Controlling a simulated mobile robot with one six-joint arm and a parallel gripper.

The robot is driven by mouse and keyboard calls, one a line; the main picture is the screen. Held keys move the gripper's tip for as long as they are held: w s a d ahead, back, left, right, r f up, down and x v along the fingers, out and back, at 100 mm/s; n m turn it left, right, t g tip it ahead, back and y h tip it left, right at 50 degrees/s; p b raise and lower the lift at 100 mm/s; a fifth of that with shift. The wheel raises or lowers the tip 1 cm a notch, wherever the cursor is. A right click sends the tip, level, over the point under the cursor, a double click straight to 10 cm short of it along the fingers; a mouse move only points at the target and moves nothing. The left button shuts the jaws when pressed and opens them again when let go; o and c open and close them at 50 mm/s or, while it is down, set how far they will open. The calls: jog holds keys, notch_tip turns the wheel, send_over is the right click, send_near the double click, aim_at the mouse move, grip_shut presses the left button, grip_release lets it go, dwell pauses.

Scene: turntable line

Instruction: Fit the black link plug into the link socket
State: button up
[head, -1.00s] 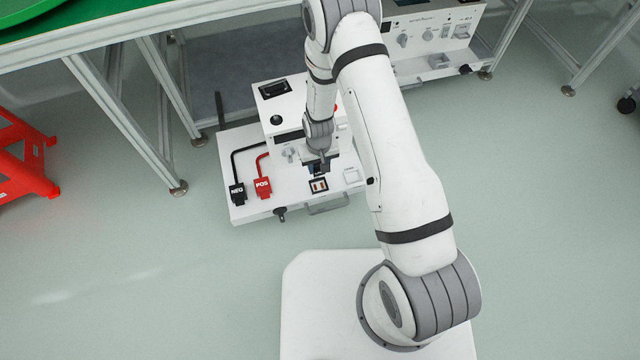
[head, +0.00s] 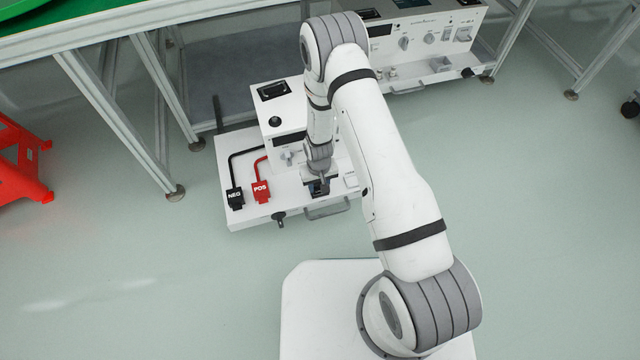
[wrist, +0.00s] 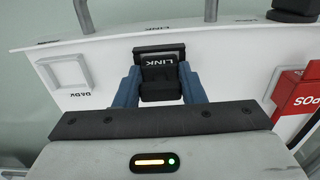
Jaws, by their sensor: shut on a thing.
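My gripper (head: 318,188) is low over the front of the white unit, and its two blue fingers (wrist: 160,78) are shut on the sides of the black link plug (wrist: 160,91). The plug has white LINK lettering on its top. The link socket (wrist: 158,48) shows as a dark frame around the plug's far end, just below the LINK label on the white panel. The plug's far end is at or in the socket; I cannot tell how deep. In the head view my gripper hides most of the socket.
The red POS plug (head: 261,192) and black NEG plug (head: 235,198) with their cables are left of my gripper. A white square frame (wrist: 65,73) is on the opposite side. A handle (head: 328,211) and a black knob (head: 279,219) are at the unit's front edge.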

jog(key=o, duration=1.1)
jog(key=s+d+r+m+p, duration=0.1)
jog(key=d+r, duration=0.2)
jog(key=r, duration=0.9)
jog(key=s+d+r+p, duration=0.1)
jog(key=d+r+p, duration=0.1)
jog(key=r, duration=1)
jog(key=s+d+r+m+p, duration=0.1)
jog(key=d+r, duration=0.2)
jog(key=r, duration=0.9)
jog(key=shift+m+t, duration=0.6)
jog(key=s+d+r, duration=0.2)
jog(key=s+r, duration=0.2)
jog(key=s, duration=0.1)
jog(key=s+d+r, duration=0.2)
jog(key=s+r, duration=0.3)
jog(key=s+d+r, duration=0.2)
jog(key=s+r, duration=0.2)
jog(key=s, duration=0.1)
jog(key=shift+s+d+r, duration=0.2)
jog(key=shift+s+r, duration=0.15)
jog(key=shift+r, duration=0.05)
